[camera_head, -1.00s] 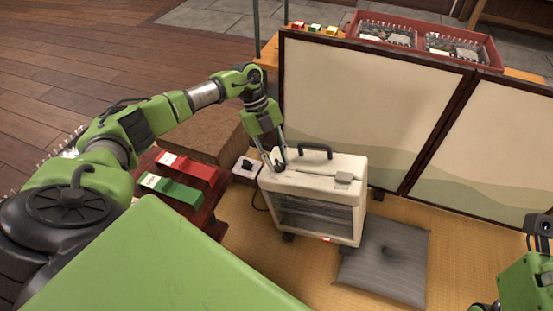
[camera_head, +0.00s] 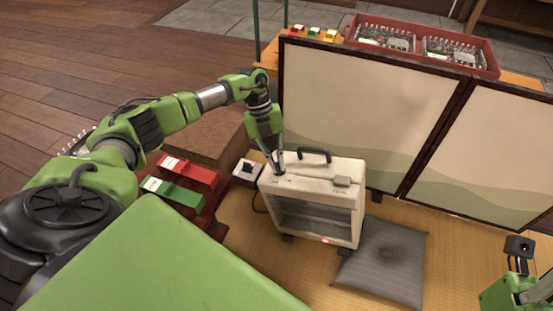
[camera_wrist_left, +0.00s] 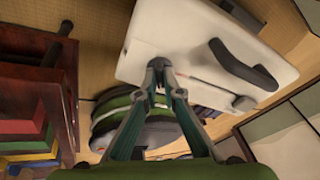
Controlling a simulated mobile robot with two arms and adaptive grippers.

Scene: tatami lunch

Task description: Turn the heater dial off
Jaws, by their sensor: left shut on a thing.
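The heater (camera_head: 312,180) is an off-white box with a dark carry handle (camera_head: 313,152), standing upright on the tatami. A small red light shows low on its front. My left gripper (camera_head: 278,169) comes down onto the left end of its top. In the left wrist view its fingertips (camera_wrist_left: 160,66) are closed together at the heater's (camera_wrist_left: 180,40) edge, around a small dark dial. The fingers hide most of the dial, so its setting cannot be read. My right gripper (camera_head: 519,266) shows only partly at the lower right, away from the heater; its fingers are unclear.
A folding screen (camera_head: 366,105) stands close behind the heater. A grey cushion (camera_head: 382,265) lies to its right. A low dark red table with a red box (camera_head: 188,169) and a green box (camera_head: 172,191) is at the left. A small white box (camera_head: 247,170) stands beside the heater.

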